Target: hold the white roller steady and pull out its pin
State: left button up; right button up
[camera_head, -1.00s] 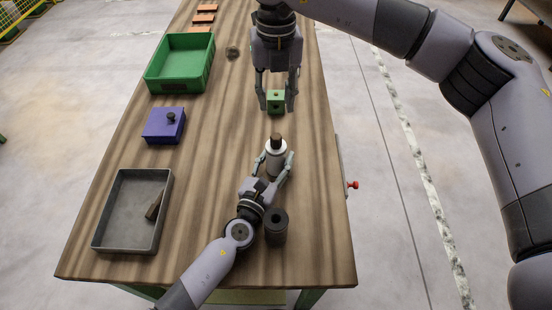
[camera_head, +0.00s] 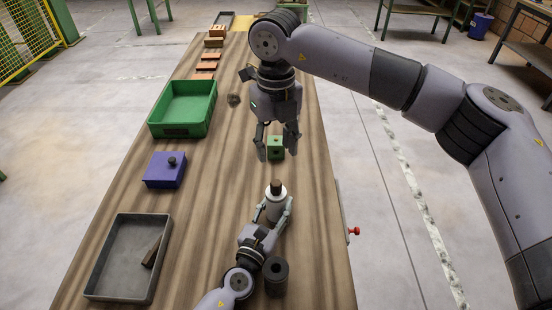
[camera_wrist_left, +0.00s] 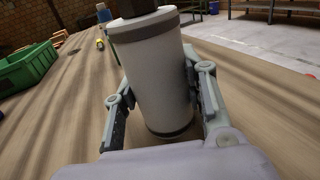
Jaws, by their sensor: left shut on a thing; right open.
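The white roller (camera_head: 275,206) stands upright on the table, with its dark brown pin (camera_head: 276,187) sticking out of the top. My left gripper (camera_head: 274,212) is shut on the roller's sides, low down. In the left wrist view the roller (camera_wrist_left: 158,80) stands between the two fingers, and the lower part of the pin (camera_wrist_left: 133,8) shows at the top edge. My right gripper (camera_head: 277,150) is open above the table, beyond the roller. A green block with a hole (camera_head: 276,142) shows between its fingers; I cannot tell whether they touch it.
A dark cylinder (camera_head: 276,272) stands close to my left wrist. On the left are a grey tray (camera_head: 97,288) with a brown bar (camera_head: 152,252), a purple box with a knob (camera_head: 160,172) and a green crate (camera_head: 183,128). A red knob (camera_head: 354,231) juts from the table's right edge.

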aim_at(276, 183)
notch_tip(276, 183, down, 12)
jog(key=n, duration=1.2)
jog(key=shift+s+f, duration=0.1)
jog(key=shift+f, duration=0.1)
jog(key=shift+c, duration=0.5)
grip_shut()
jog(key=shift+r, duration=0.1)
